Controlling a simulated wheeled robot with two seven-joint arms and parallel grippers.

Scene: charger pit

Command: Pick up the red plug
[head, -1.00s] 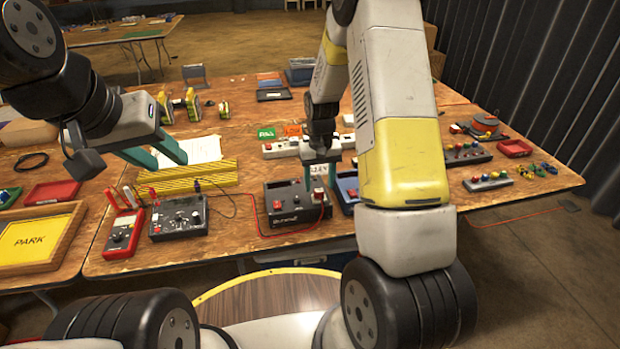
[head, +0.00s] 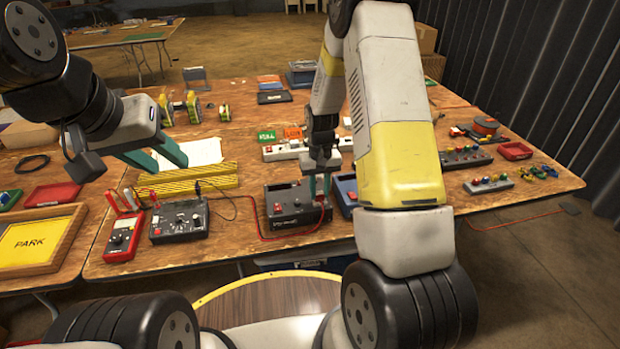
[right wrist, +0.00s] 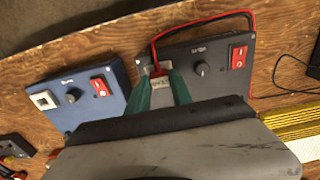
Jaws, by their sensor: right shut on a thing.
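My right gripper (head: 320,190) is down at the right end of a dark box with a knob and a red switch (head: 283,212). In the right wrist view its green fingers (right wrist: 160,88) are shut on the red plug (right wrist: 158,72), which is mostly hidden between them. A red cable (right wrist: 205,15) loops from there around the box's edge. A small pale label shows between the fingers. I cannot tell whether the plug is still seated in the box.
A blue box (right wrist: 85,95) with a red switch stands close beside the dark box. A red multimeter (head: 121,238) and a dark meter box (head: 180,222) stand to the left. A white power strip (head: 285,150) lies behind. A wooden PARK tray (head: 75,225) is at far left.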

